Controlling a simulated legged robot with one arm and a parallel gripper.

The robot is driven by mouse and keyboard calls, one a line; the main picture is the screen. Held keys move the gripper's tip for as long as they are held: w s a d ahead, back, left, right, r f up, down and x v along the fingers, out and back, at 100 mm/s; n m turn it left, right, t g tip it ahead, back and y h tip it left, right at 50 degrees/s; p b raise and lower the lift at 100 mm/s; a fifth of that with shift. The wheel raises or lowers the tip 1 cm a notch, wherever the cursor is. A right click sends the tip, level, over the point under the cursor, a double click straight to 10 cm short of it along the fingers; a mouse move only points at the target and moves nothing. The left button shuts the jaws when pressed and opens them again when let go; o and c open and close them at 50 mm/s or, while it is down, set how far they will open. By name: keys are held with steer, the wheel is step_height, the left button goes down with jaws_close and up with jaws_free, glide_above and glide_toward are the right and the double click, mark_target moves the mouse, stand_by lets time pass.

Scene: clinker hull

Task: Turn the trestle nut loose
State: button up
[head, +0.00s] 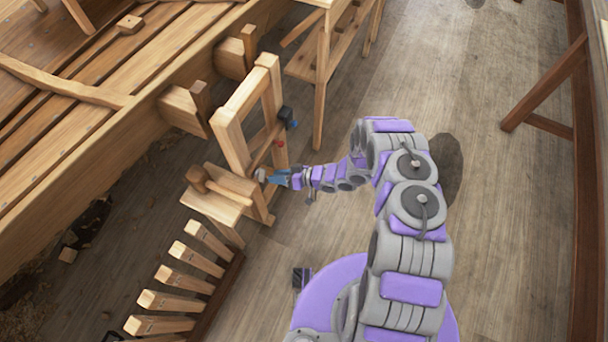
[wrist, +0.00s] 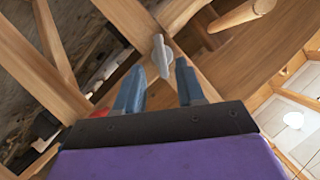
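The trestle (head: 232,140) is a pale wooden frame standing beside the hull in the head view. The trestle nut (wrist: 162,56) is a small grey metal wing nut on a wooden member in the wrist view. In the head view a small grey piece (head: 261,174), likely this nut, shows at my fingertips. My gripper (wrist: 159,76) has two blue fingers spread apart, with the nut in line with the gap, around or just beyond the tips. I cannot tell whether they touch it. My gripper (head: 273,178) also reaches the trestle's lower right in the head view.
The planked hull (head: 140,100) fills the left. A wooden mallet (head: 215,184) lies on a small bench by the trestle. A rack of wooden pegs (head: 190,280) stands below. A black part (head: 286,115) and a red part (head: 280,143) sit on the trestle.

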steer(key=p+v, duration=0.1)
steer(key=v, duration=1.1)
steer(key=shift+d, duration=0.15)
